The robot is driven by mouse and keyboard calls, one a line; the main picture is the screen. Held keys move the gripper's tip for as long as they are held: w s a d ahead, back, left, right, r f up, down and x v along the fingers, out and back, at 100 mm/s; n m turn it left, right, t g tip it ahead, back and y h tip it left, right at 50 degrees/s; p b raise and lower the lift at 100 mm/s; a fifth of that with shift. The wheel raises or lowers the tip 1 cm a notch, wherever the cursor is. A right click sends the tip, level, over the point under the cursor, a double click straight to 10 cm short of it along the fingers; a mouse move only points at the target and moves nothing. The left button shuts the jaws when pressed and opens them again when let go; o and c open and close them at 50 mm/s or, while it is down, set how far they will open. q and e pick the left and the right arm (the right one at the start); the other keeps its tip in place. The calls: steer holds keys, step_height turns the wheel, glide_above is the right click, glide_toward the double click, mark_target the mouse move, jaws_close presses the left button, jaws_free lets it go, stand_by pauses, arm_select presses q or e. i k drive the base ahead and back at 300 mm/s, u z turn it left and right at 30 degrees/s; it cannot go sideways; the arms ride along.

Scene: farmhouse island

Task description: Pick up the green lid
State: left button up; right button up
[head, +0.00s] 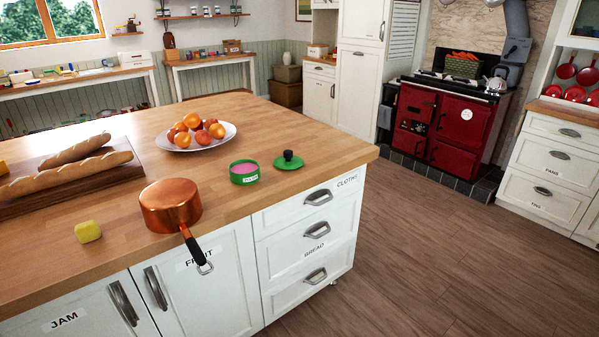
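The green lid (288,163) lies on the wooden island top (333,148), near its right end. It is a flat green disc with a dark round knob on top. Just left of it stands an open green tin (244,173) with a pale label and pink contents. The lid and the tin are apart. Neither of my grippers shows in the head view.
A copper pan (171,206) stands left of the tin, its dark handle over the front edge. A plate of fruit (196,137) sits behind. Bread (66,173) on a board and a yellow block (88,232) are further left. The wood around the lid is clear.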

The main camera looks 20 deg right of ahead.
mark_target(287, 161)
steer(key=z, duration=0.75)
steer(key=i, duration=1.4)
steer(key=u, duration=0.35)
